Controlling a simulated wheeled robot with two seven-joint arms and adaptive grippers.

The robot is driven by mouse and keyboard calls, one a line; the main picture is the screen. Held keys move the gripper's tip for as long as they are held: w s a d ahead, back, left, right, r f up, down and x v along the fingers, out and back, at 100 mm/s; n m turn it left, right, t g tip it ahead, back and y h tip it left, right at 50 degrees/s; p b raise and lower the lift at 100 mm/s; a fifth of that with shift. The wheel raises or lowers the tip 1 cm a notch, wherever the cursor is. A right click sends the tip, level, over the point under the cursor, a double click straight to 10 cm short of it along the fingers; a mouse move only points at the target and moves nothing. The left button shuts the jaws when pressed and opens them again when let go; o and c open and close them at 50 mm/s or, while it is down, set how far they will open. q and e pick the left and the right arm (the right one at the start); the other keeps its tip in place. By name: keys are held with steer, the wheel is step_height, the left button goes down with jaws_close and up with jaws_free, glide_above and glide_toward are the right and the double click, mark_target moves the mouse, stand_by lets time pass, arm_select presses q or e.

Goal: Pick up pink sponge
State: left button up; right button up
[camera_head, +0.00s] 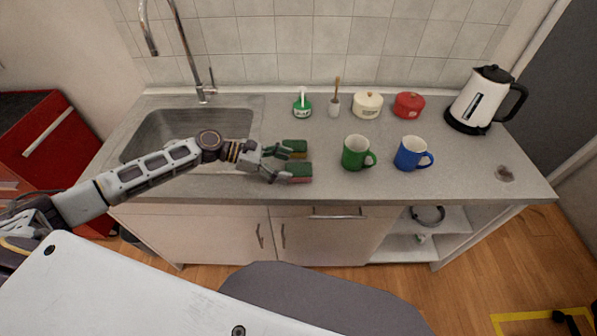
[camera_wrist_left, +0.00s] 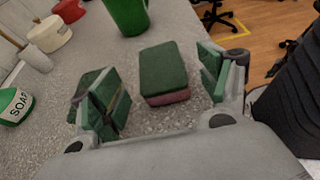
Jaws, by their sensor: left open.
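The pink sponge (camera_head: 299,172) lies on the grey counter, with a green top and a pink lower layer. In the left wrist view the pink sponge (camera_wrist_left: 165,76) lies between and slightly ahead of the fingers, with counter showing on both sides. My left gripper (camera_head: 282,163) is open and low over the counter, with nothing clasped; its green-padded fingers also show in the left wrist view (camera_wrist_left: 164,90). A second green-topped sponge (camera_head: 294,146) with a yellowish lower layer lies behind the pink one, partly hidden by a finger. My right gripper is not in view.
A green mug (camera_head: 354,153) and a blue mug (camera_head: 409,153) stand right of the sponges. A soap bottle (camera_head: 302,106), a white pot (camera_head: 367,105), a red pot (camera_head: 408,106) and a kettle (camera_head: 481,103) stand behind. The sink (camera_head: 160,137) is left. The counter's front edge is close.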

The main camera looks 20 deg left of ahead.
mark_target(295, 169)
arm_select(q)
steer(key=shift+x, duration=1.9)
steer(key=shift+a+f, duration=0.1)
steer(key=shift+c, duration=0.2)
steer(key=c, duration=0.7)
